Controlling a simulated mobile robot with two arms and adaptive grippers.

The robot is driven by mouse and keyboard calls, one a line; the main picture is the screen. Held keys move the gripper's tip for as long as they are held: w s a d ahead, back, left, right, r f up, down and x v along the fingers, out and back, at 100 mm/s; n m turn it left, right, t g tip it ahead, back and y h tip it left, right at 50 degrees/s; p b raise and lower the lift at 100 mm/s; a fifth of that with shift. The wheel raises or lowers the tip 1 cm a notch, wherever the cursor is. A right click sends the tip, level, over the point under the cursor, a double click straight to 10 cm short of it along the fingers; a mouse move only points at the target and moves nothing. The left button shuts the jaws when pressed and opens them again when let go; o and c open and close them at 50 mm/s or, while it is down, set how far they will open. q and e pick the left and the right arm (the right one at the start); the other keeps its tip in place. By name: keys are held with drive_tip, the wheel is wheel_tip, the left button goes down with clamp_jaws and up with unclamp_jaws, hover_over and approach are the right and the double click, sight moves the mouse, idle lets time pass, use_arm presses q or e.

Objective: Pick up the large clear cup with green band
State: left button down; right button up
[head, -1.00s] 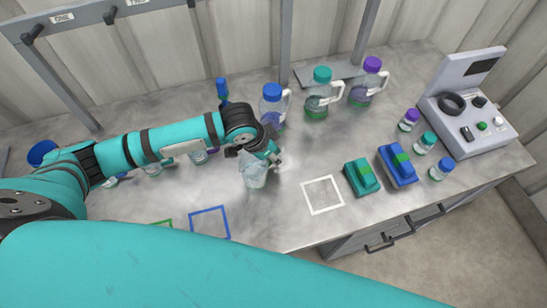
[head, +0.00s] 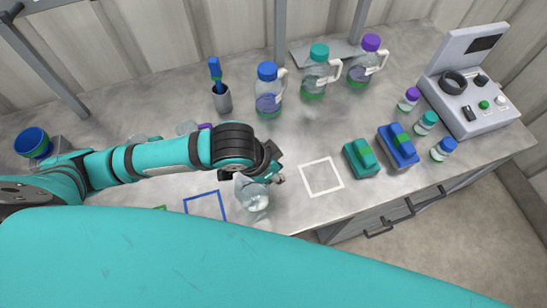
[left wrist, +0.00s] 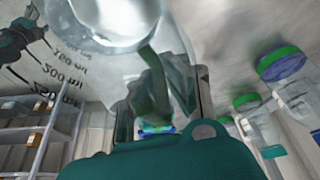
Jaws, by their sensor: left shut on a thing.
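My left gripper (head: 270,173) is shut on a large clear cup (head: 256,203). The cup hangs below and in front of the fingers, near the front edge of the bench, and looks raised off the bench top. In the left wrist view the clear cup (left wrist: 105,50) fills the upper left, with dark volume marks on its wall, and the fingers hold its side. My right gripper is not in view.
Jugs with blue (head: 267,72), teal (head: 319,51) and purple (head: 371,43) caps stand at the back. A white square (head: 321,177), a teal block (head: 361,158), a blue block (head: 398,146), small bottles and a grey device (head: 470,105) lie right. My left forearm covers things at left.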

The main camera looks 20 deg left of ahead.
use_arm(q)
drive_tip(key=shift+s+d+r+b, duration=0.1)
drive_tip(key=shift+s+d, duration=0.2)
drive_tip(key=shift+s, duration=0.45)
drive_tip(key=shift+s+d+r+b, duration=0.15)
drive_tip(key=shift+s+d, duration=0.2)
drive_tip(key=shift+s, duration=0.4)
drive_tip(key=shift+s+d+f+b, duration=0.1)
drive_tip(key=shift+s+d, duration=0.2)
drive_tip(key=shift+s, duration=0.45)
idle(0.9)
